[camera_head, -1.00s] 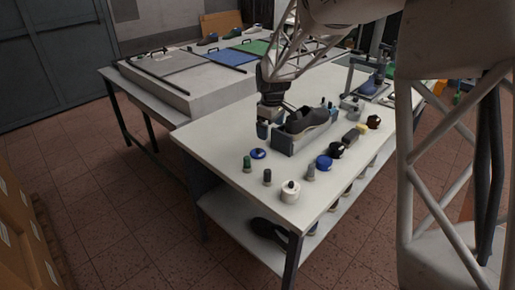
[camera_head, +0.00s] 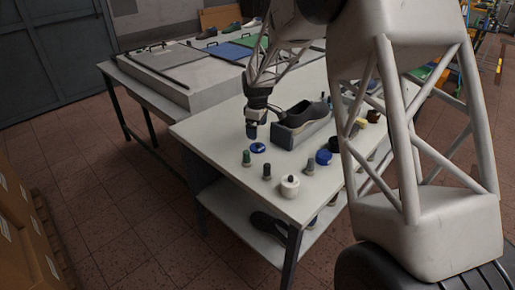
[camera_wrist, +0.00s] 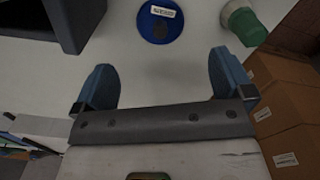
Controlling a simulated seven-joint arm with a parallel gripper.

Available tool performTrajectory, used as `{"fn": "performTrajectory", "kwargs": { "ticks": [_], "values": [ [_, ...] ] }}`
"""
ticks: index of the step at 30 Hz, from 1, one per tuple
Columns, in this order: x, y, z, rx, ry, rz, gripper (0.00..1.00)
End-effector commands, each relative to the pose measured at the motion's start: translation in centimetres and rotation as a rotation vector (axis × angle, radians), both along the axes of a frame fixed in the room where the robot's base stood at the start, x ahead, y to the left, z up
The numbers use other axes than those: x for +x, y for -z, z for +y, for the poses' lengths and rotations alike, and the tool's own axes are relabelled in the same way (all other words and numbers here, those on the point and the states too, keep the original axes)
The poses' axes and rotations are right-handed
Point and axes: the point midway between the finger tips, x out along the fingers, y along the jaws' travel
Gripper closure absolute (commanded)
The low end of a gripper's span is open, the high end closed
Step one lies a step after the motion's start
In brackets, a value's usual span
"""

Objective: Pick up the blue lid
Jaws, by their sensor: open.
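A small round blue lid (camera_head: 258,148) lies flat on the white table, near its left edge. In the wrist view the blue lid (camera_wrist: 160,21) sits at the top centre, with a white label and a dark spot on it. My gripper (camera_head: 252,131) hangs above the table, just behind the lid. In the wrist view my gripper (camera_wrist: 164,82) is open and empty, its two blue fingers wide apart. The lid lies beyond the fingertips, roughly in line with the gap between them. A second blue lid-like piece (camera_head: 323,157) is further right on the table.
A green-topped bottle (camera_head: 246,158) stands close to the lid; it is also at the upper right of the wrist view (camera_wrist: 243,24). A grey holder (camera_head: 304,133) with a dark shoe is right of my gripper. A white jar (camera_head: 290,187) stands near the front corner.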

Motion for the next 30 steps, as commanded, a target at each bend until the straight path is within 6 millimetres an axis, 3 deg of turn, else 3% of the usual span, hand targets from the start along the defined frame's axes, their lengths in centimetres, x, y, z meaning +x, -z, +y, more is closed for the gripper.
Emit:
{"fn": "performTrajectory", "kwargs": {
  "ticks": [11,23,30],
  "values": [
    [0.0,2.4,0.0,0.000,0.001,0.000,0.01],
    [0.0,2.7,0.0,0.000,0.001,0.001,0.01],
    [-0.1,4.7,-0.1,0.000,0.001,0.002,0.01]
  ]
}}
